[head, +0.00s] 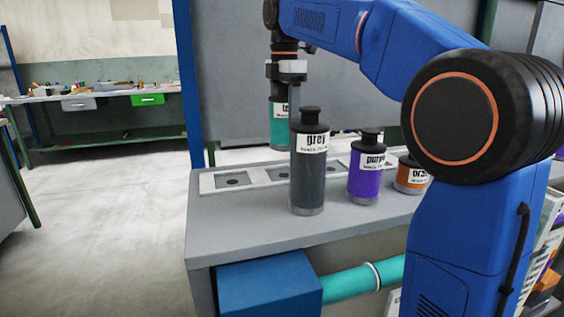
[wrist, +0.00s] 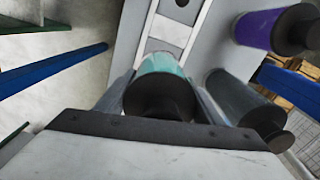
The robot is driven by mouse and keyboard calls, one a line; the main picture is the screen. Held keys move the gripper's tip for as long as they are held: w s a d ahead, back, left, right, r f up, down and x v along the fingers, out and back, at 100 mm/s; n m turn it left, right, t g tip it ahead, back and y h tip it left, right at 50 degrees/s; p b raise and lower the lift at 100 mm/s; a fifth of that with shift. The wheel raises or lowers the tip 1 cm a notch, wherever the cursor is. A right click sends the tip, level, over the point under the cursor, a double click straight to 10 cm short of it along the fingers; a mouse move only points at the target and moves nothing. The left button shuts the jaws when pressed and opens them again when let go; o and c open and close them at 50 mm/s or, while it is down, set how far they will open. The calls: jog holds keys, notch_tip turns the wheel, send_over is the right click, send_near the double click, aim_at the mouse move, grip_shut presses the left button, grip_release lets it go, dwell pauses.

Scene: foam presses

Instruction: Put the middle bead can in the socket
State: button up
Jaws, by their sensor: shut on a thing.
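My gripper (head: 286,76) is shut on the black top of a teal can (head: 279,131), which hangs upright above the bench. In the wrist view the teal can (wrist: 162,66) sits between the two fingers. A white socket plate (head: 208,182) with dark round openings lies along the bench, behind the grey can. A tall grey can (head: 308,178) stands in front of the teal can and hides part of it. A purple can (head: 364,183) and a shorter orange can (head: 411,176) stand to the right. The teal can's base appears above the plate; the exact gap is unclear.
The grey bench top (head: 235,236) is clear at its front left. My blue arm covers the right side. A blue post (head: 188,75) and a grey panel (head: 232,65) stand behind the bench. A far table (head: 95,97) stands across open floor.

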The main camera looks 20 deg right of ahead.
aim_at(284, 103)
jog(key=shift+f, duration=4.05)
jog(key=shift+f, duration=0.1)
jog(key=o, duration=1.3)
notch_tip(284, 103, up, 12)
jog(key=shift+f, duration=0.15)
jog(key=shift+r, duration=0.25)
jog(key=shift+s+a, duration=0.1)
